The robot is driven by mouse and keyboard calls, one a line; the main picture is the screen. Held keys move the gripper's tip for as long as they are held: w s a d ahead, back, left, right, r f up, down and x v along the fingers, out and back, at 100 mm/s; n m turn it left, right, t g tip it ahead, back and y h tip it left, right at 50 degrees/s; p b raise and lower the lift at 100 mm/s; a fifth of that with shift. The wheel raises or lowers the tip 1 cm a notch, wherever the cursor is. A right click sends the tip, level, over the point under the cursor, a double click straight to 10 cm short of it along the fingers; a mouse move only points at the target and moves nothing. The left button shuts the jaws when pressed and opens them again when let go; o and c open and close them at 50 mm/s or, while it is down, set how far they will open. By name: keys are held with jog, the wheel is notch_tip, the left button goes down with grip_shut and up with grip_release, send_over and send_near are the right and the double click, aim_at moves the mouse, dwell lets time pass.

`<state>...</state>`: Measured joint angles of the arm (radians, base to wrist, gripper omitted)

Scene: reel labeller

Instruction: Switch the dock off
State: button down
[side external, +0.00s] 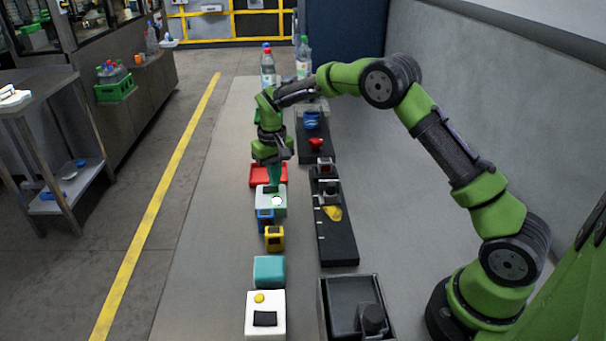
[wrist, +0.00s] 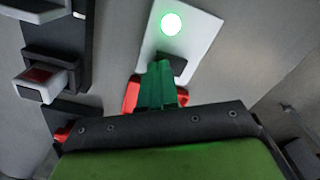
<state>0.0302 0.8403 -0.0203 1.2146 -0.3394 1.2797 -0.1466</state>
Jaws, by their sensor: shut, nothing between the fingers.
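A white box (side external: 263,205) with a brightly lit round lamp (side external: 277,201) stands on the bench below my gripper; no label shows whether it is the dock. In the wrist view the lamp (wrist: 171,24) glows white with a green rim, and a dark switch-like patch (wrist: 174,66) lies on the same white face. My gripper (side external: 273,186) points down over the far part of this box. Its green fingers (wrist: 160,68) are together and empty, with their tips right beside the dark patch and partly covering it. I cannot tell whether they touch it.
A red block (side external: 258,174) lies just behind the white box. Blue (side external: 265,219), yellow (side external: 274,238) and teal (side external: 269,271) blocks stand in front, then another white box (side external: 265,331) with a yellow button. A black rail (side external: 338,250) with several parts runs to the right. Bench at left is clear.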

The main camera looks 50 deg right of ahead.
jog(key=shift+f, duration=0.55)
jog(key=shift+r, duration=3.55)
jog(key=shift+w, duration=0.1)
jog(key=shift+s+a+f, duration=0.15)
jog(key=shift+s+f, duration=0.5)
jog(key=shift+s, duration=0.35)
jog(key=s+a+r+t, duration=0.1)
jog(key=s+r+t, duration=0.1)
jog(key=s+r, duration=0.3)
jog(key=s+a+r+t+y, duration=0.1)
jog(key=s+r, duration=0.3)
jog(key=s, duration=1)
jog(key=s+a+r+m+t+y, duration=0.1)
jog(key=s+a+r+t, duration=0.2)
jog(key=s, duration=0.6)
notch_tip(320, 180, up, 3)
jog(key=shift+s+f+t, duration=0.15)
jog(key=shift+f+t, duration=0.05)
jog(key=shift+t, duration=0.4)
